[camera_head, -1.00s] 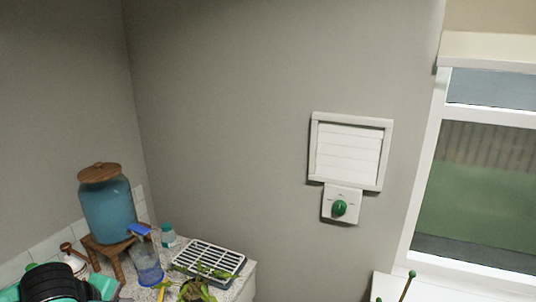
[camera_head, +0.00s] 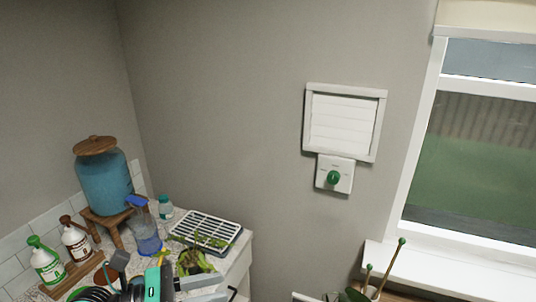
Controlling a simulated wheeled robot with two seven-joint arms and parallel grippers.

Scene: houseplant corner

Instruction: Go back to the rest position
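My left gripper (camera_head: 222,288) is at the bottom edge of the head view, left of centre. Its teal and black body shows in front of the counter, and two grey fingers point right with a gap between them. It looks open, and I see nothing between the fingers. It is in front of a leafy plant (camera_head: 192,263), which it partly overlaps in the picture; I cannot tell whether they touch. My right gripper is out of view.
The counter holds a blue dispenser (camera_head: 103,182) on a wooden stand, a spray bottle (camera_head: 145,228), a slotted tray (camera_head: 205,232) and two bottles, green-white (camera_head: 46,262) and brown-white (camera_head: 76,242). A wall vent (camera_head: 341,123) has a green knob (camera_head: 334,177) below. A windowsill (camera_head: 450,270) is at right.

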